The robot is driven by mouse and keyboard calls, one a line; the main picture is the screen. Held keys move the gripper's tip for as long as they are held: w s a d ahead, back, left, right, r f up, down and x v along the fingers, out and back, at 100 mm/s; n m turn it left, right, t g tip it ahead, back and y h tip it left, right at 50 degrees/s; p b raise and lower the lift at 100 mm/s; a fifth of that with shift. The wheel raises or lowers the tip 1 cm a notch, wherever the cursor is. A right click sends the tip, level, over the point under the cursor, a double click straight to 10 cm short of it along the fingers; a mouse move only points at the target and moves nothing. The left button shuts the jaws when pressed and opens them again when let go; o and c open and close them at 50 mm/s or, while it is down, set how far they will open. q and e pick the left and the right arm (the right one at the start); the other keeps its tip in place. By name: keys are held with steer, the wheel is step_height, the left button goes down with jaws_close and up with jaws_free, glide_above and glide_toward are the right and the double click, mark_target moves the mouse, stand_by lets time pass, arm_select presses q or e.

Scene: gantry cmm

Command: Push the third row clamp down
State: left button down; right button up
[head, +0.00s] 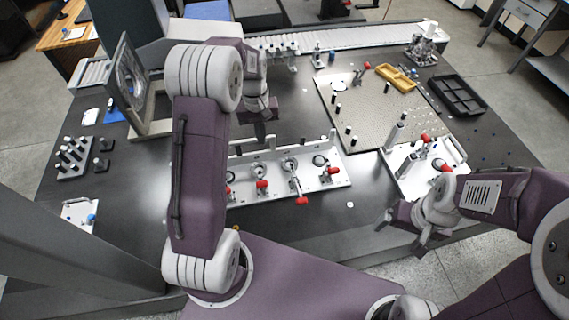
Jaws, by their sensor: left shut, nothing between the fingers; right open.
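A white fixture plate (338,181) with a row of red-handled clamps lies at the table's front middle. The third clamp from the left (295,184) has its red grip (301,201) reaching toward the front edge, further than the others. The neighbouring red grips are on the second clamp (262,187) and the rightmost clamp (331,171); the leftmost is partly hidden by my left arm. My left gripper (263,136) is shut and empty, above and behind the plate's left part, apart from the clamps. My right gripper (408,232) is open and empty at the front edge, right of the plate.
A second white fixture (408,186) with red-handled clamps and upright posts stands right of the row. Behind it are a perforated plate (365,120), a yellow tray (397,78) and a black tray (457,96). A framed upright panel (128,80) stands at left.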

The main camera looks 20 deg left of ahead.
arm_select(q)
steer(key=s+a, duration=0.1)
steer(key=p, duration=0.2)
glide_toward(262, 185)
steer(key=w+a+f, duration=0.3)
steer(key=w+f, duration=0.1)
steer(key=w, duration=0.1)
steer(key=shift+n+g, duration=0.3)
steer(key=s+d+f, duration=0.1)
steer(key=s+f+p, duration=0.1)
steer(key=shift+s+d+f, duration=0.25)
steer(key=shift+d+f, duration=0.1)
steer(key=shift+d, duration=0.05)
steer(key=shift+f, duration=0.1)
arm_select(e)
step_height(262, 185, up, 4)
steer(key=shift+a+f, duration=0.1)
steer(key=shift+f, duration=0.05)
